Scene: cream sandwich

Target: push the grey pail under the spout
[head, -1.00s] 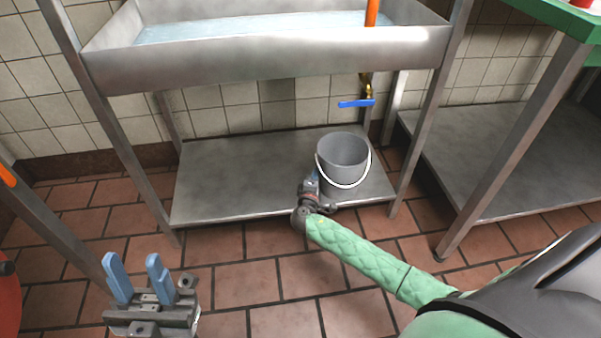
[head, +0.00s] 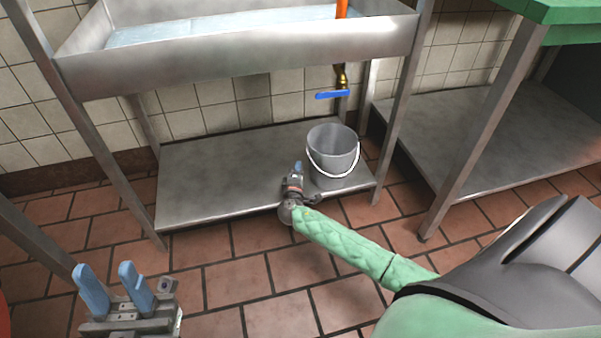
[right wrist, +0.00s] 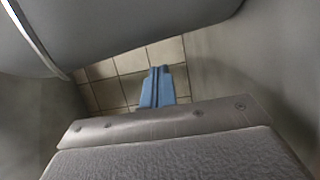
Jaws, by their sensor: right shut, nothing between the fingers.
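The grey pail (head: 333,150) stands upright on the low steel shelf, its white handle hanging over its front. The brass spout (head: 341,75) with a blue lever (head: 333,95) comes down from the sink above; the pail is below it, slightly left in the head view. I cannot tell whether they line up in depth. My right gripper (head: 298,168) is shut and empty, low at the pail's left side; contact is unclear. In the right wrist view its closed blue fingers (right wrist: 160,88) show beside the pail's grey wall (right wrist: 130,30). My left gripper (head: 106,284) is open and empty at lower left.
The steel sink (head: 240,60) holds water above the shelf (head: 210,180). Steel legs bound the shelf, one (head: 395,120) just right of the pail. A green-topped table (head: 570,12) with a lower shelf stands at right. The tiled floor in front is clear.

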